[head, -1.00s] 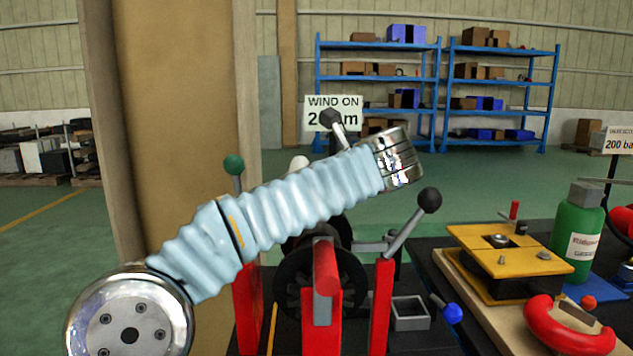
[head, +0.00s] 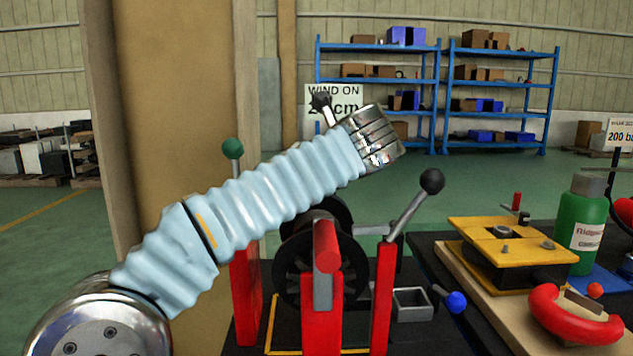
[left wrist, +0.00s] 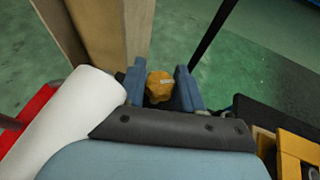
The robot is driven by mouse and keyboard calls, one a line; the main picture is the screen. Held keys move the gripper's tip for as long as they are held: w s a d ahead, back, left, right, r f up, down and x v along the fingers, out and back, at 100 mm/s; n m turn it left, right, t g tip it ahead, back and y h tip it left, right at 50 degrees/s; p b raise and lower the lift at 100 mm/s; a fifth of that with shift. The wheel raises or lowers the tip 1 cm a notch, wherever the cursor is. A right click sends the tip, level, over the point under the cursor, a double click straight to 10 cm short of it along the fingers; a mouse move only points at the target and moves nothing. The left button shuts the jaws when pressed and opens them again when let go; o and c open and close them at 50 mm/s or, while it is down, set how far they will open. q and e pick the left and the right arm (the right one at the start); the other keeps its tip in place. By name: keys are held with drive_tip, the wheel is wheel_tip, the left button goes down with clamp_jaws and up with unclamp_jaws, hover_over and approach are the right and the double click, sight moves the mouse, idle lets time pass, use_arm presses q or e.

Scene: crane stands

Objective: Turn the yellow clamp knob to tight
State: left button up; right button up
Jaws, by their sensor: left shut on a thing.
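The yellow clamp knob (left wrist: 160,87) shows in the left wrist view, with a small pale mark on its face. My left gripper (left wrist: 160,88) has its two blue fingers on either side of the knob and is shut on it. In the head view my left arm crosses from the lower left to its silver wrist near the middle. The knob and my left fingers cannot be made out in that view. My right gripper is in neither current view.
A winch drum with red posts (head: 381,300) and black-knobbed levers (head: 432,180) stands below and right of my arm. A yellow-topped block (head: 500,238), a red horseshoe-shaped piece (head: 570,318) and a green bottle (head: 581,225) are at the right. A tan post (head: 180,130) rises at the left.

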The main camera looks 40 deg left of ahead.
use_arm(q)
drive_tip(key=shift+s+f+m+t+h+b, duration=0.1)
drive_tip(key=shift+f+m+t+h+b, duration=0.1)
drive_tip(key=shift+m+t+h+b, duration=0.8)
drive_tip(key=shift+m+t+b, duration=0.2)
drive_tip(key=shift+m, duration=0.1)
drive_tip(key=shift+r+m+t+h, duration=0.2)
drive_tip(key=shift+m+t+h, duration=0.4)
drive_tip(key=shift+m+h, duration=0.25)
drive_tip(key=m+h, duration=0.1)
drive_tip(key=m+t+h, duration=0.1)
drive_tip(key=shift+r+m+h, duration=0.2)
drive_tip(key=shift+m+h, duration=0.05)
drive_tip(key=shift+h, duration=0.1)
drive_tip(key=shift+m+t+h+p, duration=0.6)
drive_tip(key=shift+m+h+p, duration=0.3)
drive_tip(key=shift+h+p, duration=0.1)
drive_tip(key=shift+f+m+h+p, duration=0.1)
drive_tip(key=shift+m+h+p, duration=0.2)
drive_tip(key=shift+m+h, duration=0.2)
use_arm(e)
drive_tip(key=shift+f, duration=0.4)
use_arm(q)
drive_tip(key=shift+f, duration=0.1)
